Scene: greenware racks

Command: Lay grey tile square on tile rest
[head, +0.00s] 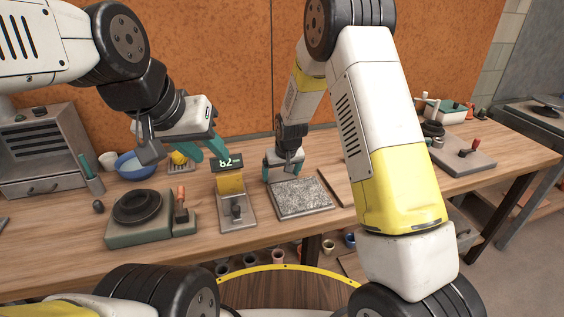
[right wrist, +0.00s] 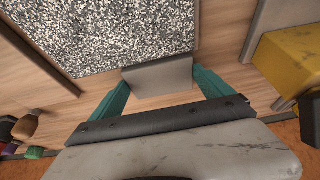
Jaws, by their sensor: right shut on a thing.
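The grey tile (head: 300,196) is a speckled square slab near the middle of the bench. It fills the upper left of the right wrist view (right wrist: 120,32). A plain grey tab (right wrist: 158,77) at its edge lies between the teal fingers of my right gripper (right wrist: 160,88). My right gripper (head: 284,168) is at the slab's back edge and shut on this tab. A plain pale border, seemingly the tile rest (head: 308,215), shows along the slab's front; any gap beneath is hidden. My left gripper (head: 205,150) is raised behind the bench's left half, open and empty.
Further left are a dark green-grey base with a black ring (head: 137,206) and a blue bowl (head: 133,166). A board (head: 340,187) lies close on the right.

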